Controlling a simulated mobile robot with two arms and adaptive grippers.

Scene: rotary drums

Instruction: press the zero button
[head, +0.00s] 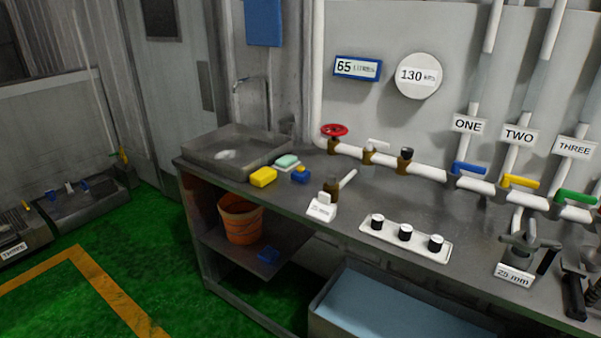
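No button marked zero can be read in the head view. A blue-framed display (357,67) reading 65 hangs on the wall behind the bench. A round white gauge (418,77) reading 130 is to its right. A white plate (391,237) with three black knobs lies near the bench's front edge; no marking on the knobs is legible. Neither of my grippers is in view.
A sink (240,150), yellow sponge (263,177) and blue item (301,175) are on the bench's left. Pipes with a red valve wheel (334,130) and coloured handles run along the back. A 25 mm device (521,258) stands at right. An orange bucket (240,222) is below.

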